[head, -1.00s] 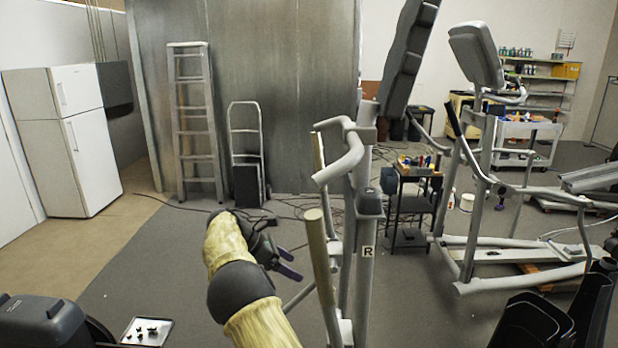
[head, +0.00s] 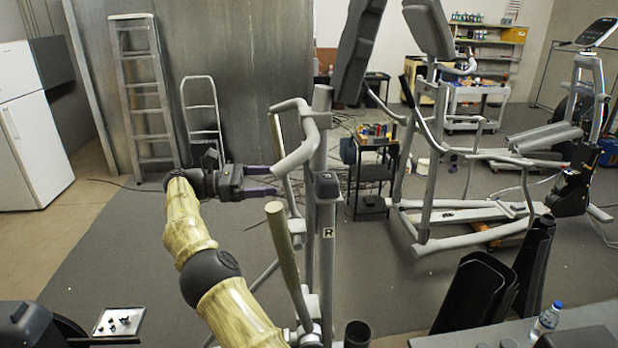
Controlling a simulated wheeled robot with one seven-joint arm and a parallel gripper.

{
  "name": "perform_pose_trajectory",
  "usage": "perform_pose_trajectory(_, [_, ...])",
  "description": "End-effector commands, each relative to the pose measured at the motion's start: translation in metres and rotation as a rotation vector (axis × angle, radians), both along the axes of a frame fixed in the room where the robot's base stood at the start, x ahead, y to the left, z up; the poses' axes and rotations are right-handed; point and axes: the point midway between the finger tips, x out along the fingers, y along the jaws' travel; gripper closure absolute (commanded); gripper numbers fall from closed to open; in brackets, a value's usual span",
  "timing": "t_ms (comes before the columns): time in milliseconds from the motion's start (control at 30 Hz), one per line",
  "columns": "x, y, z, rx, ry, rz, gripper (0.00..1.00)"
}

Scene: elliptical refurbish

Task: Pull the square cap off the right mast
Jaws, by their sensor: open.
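The right mast (head: 326,255) is a grey upright post marked with an R plate, standing near the middle of the head view. The square cap (head: 326,182) is a small dark grey block seated on top of this mast. My gripper (head: 275,181) is to the left of the cap in the picture and at about its height. Its two purple fingers are apart, point right and hold nothing. A gap shows between the fingertips and the cap, with the handlebars close by; the exact depth cannot be told.
A curved grey handlebar (head: 294,156) and an upright lever (head: 285,255) stand just left of the mast. A taller grey post (head: 320,130) rises behind it. A tool cart (head: 374,165) and another elliptical machine (head: 430,170) stand farther right. Open floor lies left.

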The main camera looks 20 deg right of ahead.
Motion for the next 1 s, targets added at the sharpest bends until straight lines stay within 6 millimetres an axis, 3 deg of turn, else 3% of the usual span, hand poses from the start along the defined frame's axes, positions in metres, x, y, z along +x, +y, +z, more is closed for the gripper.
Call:
perform_pose_trajectory(567, [-0.016,-0.051,0.001,0.003,0.000,-0.002,0.14])
perform_pose_trajectory(1000, [-0.034,-0.115,0.003,0.002,0.001,-0.005,0.14])
